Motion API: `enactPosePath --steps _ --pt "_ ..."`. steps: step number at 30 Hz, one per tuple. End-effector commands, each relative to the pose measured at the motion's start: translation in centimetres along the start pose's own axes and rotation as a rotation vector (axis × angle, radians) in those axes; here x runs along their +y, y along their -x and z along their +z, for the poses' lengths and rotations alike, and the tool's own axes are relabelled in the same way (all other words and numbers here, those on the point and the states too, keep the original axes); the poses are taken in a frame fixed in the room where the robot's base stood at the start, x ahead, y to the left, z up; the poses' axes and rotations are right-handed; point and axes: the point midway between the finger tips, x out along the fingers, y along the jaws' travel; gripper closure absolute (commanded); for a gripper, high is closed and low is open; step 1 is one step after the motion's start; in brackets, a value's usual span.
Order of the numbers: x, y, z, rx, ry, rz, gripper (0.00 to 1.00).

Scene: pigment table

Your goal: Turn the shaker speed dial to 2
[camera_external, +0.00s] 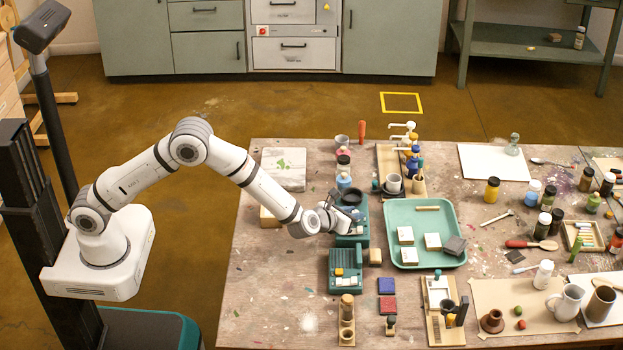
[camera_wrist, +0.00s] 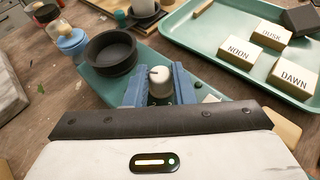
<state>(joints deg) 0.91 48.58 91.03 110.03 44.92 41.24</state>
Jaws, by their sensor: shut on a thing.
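The shaker is a teal box with a dark round cup on top; its body (camera_external: 362,212) stands left of the tray in the external view. In the wrist view its teal top (camera_wrist: 97,82) carries the black cup (camera_wrist: 110,53). A pale, rounded dial knob (camera_wrist: 160,80) stands between the blue fingers of my gripper (camera_wrist: 160,86). The fingers are shut on the knob from both sides. In the external view my gripper (camera_external: 340,220) is at the shaker's front and hides the knob.
A teal tray (camera_external: 393,218) with blocks, labelled NOON, DUSK and DAWN in the wrist view, lies just right of the shaker. A second teal device (camera_external: 345,283) stands in front. Small bottles (camera_wrist: 68,38) stand behind the cup. A marbled slab (camera_external: 283,165) lies behind the arm.

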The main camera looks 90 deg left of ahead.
Motion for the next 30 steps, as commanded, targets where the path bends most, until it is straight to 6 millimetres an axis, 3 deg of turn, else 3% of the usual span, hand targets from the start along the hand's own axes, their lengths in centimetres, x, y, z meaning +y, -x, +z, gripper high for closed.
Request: enactPosePath --steps 5,17,30 --pt "-0.02 0.02 0.01 0.000 0.000 0.000 1.00" --pt "-0.27 0.09 0.16 -0.001 0.028 0.066 1.00" --pt "-0.82 -0.18 0.04 -0.001 0.168 0.398 1.00"
